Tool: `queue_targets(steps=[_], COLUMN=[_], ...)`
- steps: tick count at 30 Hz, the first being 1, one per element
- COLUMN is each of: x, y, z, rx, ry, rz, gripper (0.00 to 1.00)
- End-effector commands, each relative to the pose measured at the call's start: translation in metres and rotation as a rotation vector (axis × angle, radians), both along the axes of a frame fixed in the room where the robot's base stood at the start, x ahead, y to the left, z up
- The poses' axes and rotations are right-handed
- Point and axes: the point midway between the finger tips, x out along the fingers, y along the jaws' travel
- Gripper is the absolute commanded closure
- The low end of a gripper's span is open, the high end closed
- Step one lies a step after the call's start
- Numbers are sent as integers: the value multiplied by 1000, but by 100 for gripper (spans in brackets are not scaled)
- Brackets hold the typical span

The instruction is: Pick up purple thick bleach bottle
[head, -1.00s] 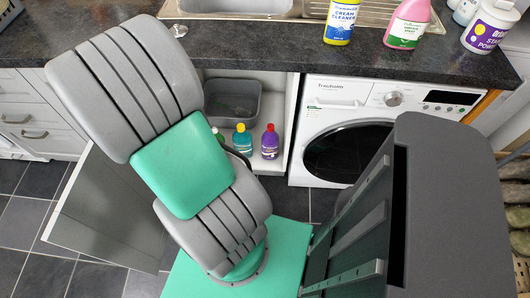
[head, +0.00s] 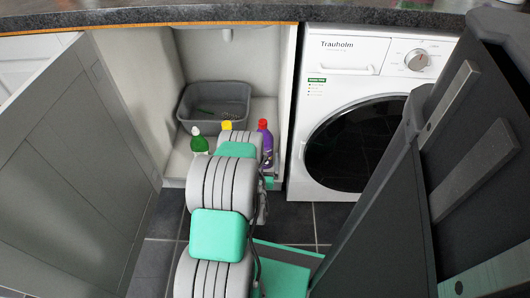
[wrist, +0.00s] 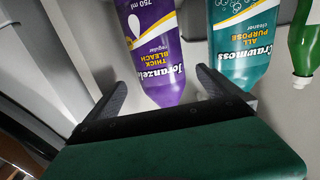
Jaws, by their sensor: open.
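The purple thick bleach bottle (head: 266,145), with a red cap, stands upright on the cabinet floor at the right, close to the side wall. My gripper (wrist: 161,79) is open and empty. No finger is seen touching the bottle, and I cannot tell how deep it sits between them. In the head view my arm reaches into the cabinet and hides most of the gripper.
A teal all-purpose cleaner bottle (wrist: 240,45) stands close beside the purple one. A green bottle (head: 199,143) is further left, and a grey basin (head: 214,103) is behind. The open cabinet door (head: 70,170) is left, the washing machine (head: 365,110) right.

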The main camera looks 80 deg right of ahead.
Motion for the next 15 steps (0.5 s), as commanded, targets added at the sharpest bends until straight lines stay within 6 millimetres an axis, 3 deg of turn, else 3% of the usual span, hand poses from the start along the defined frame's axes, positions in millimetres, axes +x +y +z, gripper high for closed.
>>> queue_targets(steps=[10, 15], x=[10, 12], y=[-54, -69], z=[1, 3], rx=[-5, -1], ry=[0, 0], rz=[3, 2], gripper=[0, 0])
